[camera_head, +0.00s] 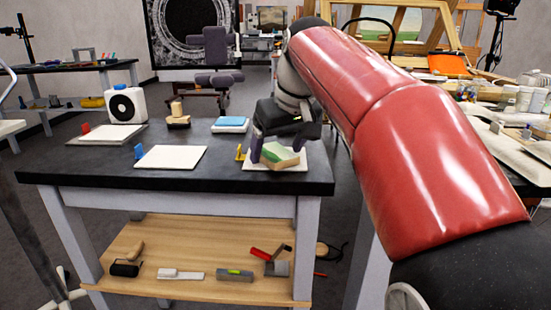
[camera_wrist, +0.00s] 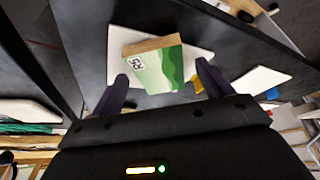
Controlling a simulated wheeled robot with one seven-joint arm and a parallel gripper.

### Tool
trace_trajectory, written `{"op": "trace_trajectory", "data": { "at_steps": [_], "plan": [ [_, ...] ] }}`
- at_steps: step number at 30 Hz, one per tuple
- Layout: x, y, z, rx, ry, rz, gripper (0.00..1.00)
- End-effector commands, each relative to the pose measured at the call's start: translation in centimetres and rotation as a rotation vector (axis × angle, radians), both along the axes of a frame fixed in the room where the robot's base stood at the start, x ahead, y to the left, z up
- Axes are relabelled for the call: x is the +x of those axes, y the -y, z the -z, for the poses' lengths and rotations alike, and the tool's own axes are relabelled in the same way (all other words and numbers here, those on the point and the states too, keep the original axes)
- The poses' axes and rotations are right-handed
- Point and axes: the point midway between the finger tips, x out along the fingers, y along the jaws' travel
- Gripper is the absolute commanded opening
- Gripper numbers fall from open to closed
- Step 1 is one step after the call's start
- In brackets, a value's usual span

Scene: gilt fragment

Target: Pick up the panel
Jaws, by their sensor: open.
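The panel (camera_head: 278,155) is a small block with a green landscape face and a tan wooden edge. It is at the right end of the dark table, over a white square board (camera_head: 252,163). In the wrist view the panel (camera_wrist: 157,66) shows a white label with dark figures. My gripper (camera_head: 277,147) is open above the table, its dark fingers pointing down around the panel. In the wrist view the fingers of my gripper (camera_wrist: 162,75) stand on either side of the panel, with gaps visible. I cannot tell how deep the fingertips reach.
A yellow marker (camera_head: 240,152) stands at the white board's left edge. More white boards (camera_head: 170,157) with a blue marker (camera_head: 139,152) and a red one lie to the left.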

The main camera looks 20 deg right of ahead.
Motion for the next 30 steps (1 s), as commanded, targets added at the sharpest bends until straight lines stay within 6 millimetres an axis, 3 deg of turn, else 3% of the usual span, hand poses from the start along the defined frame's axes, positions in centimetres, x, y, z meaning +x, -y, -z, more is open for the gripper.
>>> {"op": "trace_trajectory", "data": {
  "at_steps": [8, 20, 30],
  "plan": [
    [0.14, -0.05, 0.28, 0.0, 0.001, 0.0, 0.77],
    [0.12, -0.05, 0.25, -0.001, 0.001, 0.0, 0.26],
    [0.14, -0.07, -0.08, -0.001, 0.001, 0.0, 0.26]
  ]
}}
